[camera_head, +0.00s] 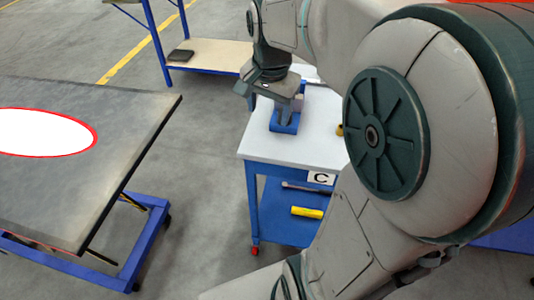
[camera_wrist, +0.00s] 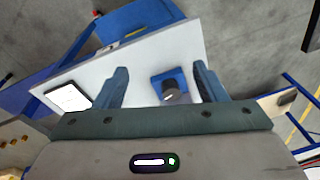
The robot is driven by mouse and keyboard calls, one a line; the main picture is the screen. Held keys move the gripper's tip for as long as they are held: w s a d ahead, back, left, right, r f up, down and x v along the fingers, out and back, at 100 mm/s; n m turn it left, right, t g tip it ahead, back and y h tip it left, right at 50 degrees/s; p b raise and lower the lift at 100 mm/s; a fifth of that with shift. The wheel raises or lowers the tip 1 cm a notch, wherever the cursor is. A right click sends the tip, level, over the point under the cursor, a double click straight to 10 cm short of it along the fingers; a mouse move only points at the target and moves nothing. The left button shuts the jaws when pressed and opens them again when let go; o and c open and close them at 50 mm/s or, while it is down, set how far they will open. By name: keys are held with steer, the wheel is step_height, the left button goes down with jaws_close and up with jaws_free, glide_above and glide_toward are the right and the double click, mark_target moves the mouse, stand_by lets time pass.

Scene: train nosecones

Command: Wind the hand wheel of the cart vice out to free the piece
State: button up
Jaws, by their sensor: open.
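The cart vice is a small blue block (camera_head: 285,125) on the white top of the cart (camera_head: 262,148) in the head view. In the wrist view the vice (camera_wrist: 158,78) shows from above, with a dark grey rounded part (camera_wrist: 173,96) on it; I cannot tell whether this is the hand wheel or the piece. My gripper (camera_head: 267,109) is at the vice in the head view and hides part of it. In the wrist view my gripper (camera_wrist: 160,67) is open, with the vice in the gap between its fingers. I cannot tell whether the fingers touch anything.
The cart has a "C" label (camera_head: 321,178) and a yellow cylinder (camera_head: 307,212) on its lower shelf. A dark-topped table (camera_head: 150,110) with a white oval stands at left, across clear floor. A blue-framed bench (camera_head: 212,55) stands behind. A framed white panel (camera_wrist: 68,96) lies near one finger.

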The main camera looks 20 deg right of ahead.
steer(key=s+a+f+n+t, duration=0.1)
steer(key=s+a+f+n, duration=0.2)
steer(key=s+n, duration=0.5)
steer(key=shift+s+a+f+n, duration=0.15)
steer(key=shift+s+a+n, duration=0.15)
steer(key=shift+s+a, duration=0.55)
steer(key=shift+s+d, duration=0.2)
steer(key=shift+d, duration=0.05)
